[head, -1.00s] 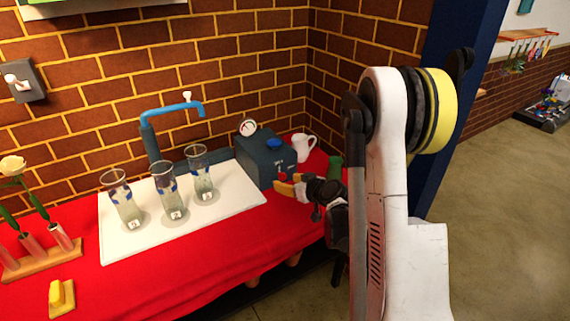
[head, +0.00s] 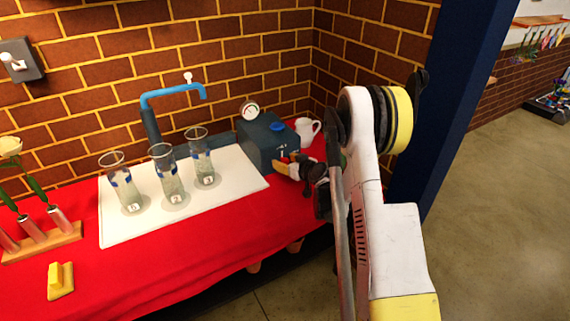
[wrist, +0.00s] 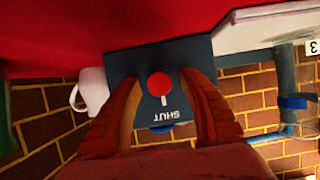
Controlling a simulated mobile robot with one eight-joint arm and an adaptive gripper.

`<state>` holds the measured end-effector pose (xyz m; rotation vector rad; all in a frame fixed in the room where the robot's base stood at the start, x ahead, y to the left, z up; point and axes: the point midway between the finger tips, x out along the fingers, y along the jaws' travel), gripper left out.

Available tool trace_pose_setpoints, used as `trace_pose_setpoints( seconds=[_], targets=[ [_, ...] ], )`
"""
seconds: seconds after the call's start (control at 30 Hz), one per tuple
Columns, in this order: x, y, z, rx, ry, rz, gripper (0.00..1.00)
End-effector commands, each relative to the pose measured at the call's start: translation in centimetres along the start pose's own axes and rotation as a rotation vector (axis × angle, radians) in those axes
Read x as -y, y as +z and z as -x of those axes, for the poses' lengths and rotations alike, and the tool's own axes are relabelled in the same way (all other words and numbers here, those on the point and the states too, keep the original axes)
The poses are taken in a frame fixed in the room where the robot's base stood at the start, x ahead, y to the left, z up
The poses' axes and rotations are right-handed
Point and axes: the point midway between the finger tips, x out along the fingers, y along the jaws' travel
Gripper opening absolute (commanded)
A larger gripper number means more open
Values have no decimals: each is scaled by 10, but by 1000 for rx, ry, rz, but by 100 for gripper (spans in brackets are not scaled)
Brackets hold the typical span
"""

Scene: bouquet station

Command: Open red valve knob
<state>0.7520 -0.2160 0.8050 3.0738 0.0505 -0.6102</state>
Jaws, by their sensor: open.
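The red valve knob (wrist: 159,84) sits on the face of a dark blue-grey box (wrist: 135,62), above the word "SHUT", which reads upside down in the wrist view. In the head view the box (head: 262,147) stands at the back right of the red table, with a gauge and a blue cap on top. My gripper (wrist: 166,92) is open, and its two orange-brown fingers stand on either side of the knob in the picture. Whether they touch it cannot be told. In the head view my gripper (head: 283,168) is at the front of the box and hides the knob.
A white jug (head: 307,130) stands right of the box, close to my gripper. Three glass vases (head: 204,160) stand on a white board (head: 235,190) to the left, below a blue tap (head: 172,92). A yellow block (head: 60,280) lies at the table's front left.

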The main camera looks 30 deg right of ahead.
Motion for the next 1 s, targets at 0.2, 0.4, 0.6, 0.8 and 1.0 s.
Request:
trace_pose_setpoints(
  seconds=[0.2, 0.4, 0.6, 0.8, 1.0],
  targets=[
    [0, 0, -1, 0, 0, 0, 49],
    [0, 0, -1, 0, 0, 0, 2],
    [0, 0, -1, 0, -1, -4, 0],
    [-1, 0, -1, 1, -18, -43, 0],
    [-2, 0, -1, 1, -61, -149, 0]
  ],
)
